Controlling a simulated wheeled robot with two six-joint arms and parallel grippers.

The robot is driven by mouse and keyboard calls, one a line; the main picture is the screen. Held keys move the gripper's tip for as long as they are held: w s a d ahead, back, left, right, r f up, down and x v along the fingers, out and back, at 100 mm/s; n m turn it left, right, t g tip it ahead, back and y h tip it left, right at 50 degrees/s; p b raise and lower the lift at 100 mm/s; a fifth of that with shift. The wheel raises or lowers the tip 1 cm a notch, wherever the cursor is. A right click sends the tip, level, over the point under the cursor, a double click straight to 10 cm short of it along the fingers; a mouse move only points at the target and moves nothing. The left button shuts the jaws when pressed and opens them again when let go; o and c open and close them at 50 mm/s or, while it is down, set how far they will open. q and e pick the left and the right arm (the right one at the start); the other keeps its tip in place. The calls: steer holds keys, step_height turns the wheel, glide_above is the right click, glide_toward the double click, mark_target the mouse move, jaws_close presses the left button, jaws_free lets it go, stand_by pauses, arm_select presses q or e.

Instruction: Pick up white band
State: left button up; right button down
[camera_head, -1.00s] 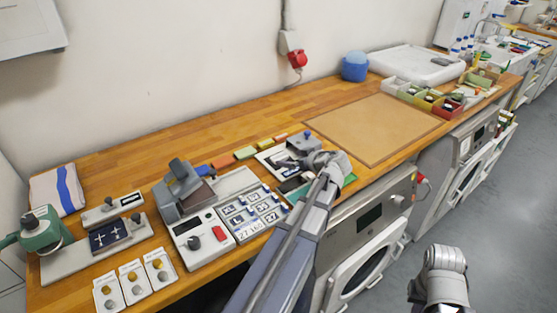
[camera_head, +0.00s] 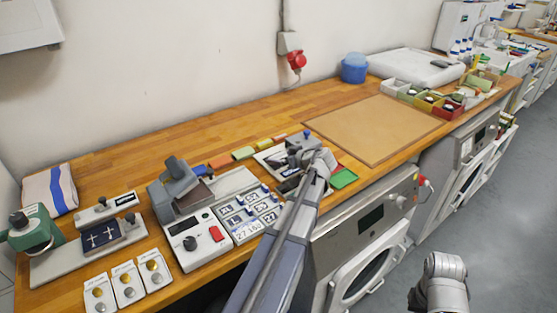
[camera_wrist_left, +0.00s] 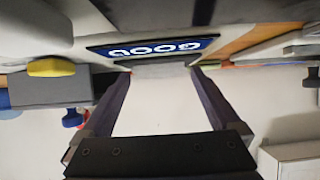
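I cannot make out a white band for sure in either view. My left gripper (camera_head: 300,147) reaches over the worktop beside a small grey device and a pale card (camera_head: 268,158). In the left wrist view its two fingers (camera_wrist_left: 160,70) are wide apart with nothing clasped between them. Beyond the fingertips are a grey bar and a blue plate (camera_wrist_left: 165,47) with white characters that appear upside down. Part of my right arm shows at the lower right of the head view; its gripper is out of sight.
A row of coloured strips (camera_head: 243,153) lies behind the keypad panel (camera_head: 247,215). A grey press (camera_head: 175,190) stands to its left. Red and green pads (camera_head: 344,178) lie right of my left wrist. The tan mat (camera_head: 373,128) is bare.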

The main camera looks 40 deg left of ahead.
arm_select(q)
steer(key=c, duration=1)
steer(key=shift+r, duration=0.1)
steer(key=shift+c, duration=0.2)
step_height(320, 180, up, 10)
steer(key=p, duration=1)
